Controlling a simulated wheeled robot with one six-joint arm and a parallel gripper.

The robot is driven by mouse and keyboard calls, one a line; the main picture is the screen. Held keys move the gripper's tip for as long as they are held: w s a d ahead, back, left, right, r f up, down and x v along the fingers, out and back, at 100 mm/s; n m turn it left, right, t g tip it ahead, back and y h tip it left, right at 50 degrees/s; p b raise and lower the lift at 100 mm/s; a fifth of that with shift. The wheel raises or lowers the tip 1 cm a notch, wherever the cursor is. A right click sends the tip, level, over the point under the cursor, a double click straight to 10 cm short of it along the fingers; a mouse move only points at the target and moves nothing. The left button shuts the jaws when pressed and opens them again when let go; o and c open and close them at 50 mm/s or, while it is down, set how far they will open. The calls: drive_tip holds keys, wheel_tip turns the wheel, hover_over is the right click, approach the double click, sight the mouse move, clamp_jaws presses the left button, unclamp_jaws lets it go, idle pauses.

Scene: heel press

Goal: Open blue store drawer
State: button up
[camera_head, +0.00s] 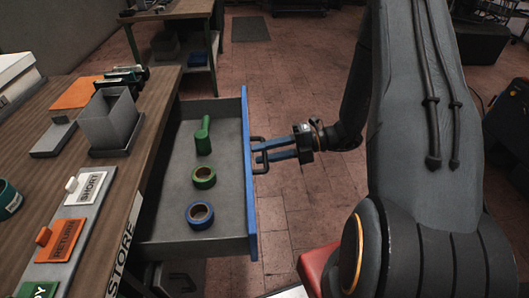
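The blue store drawer (248,180) stands pulled well out from under the bench, its blue front edge facing right. Its dark handle (260,171) sticks out from the front. My gripper (262,152) reaches the handle from the right. Its two blue fingers are apart, with a gap between them, and their tips overlap the handle close to the drawer front. Whether they touch the handle bar is hard to see. Inside the grey drawer lie a green tool-like object (203,136), a green tape roll (204,178) and a blue tape roll (200,214).
The wooden bench (150,110) on the left carries a grey box (111,122), SHORT (88,188) and RETURN (62,240) plates, and a STORE label (122,250). Another table (185,55) stands behind. The tiled floor (290,90) right of the drawer is mostly clear.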

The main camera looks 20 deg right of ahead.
drive_tip(key=b+v, duration=0.1)
drive_tip(key=v, duration=0.7)
idle(0.5)
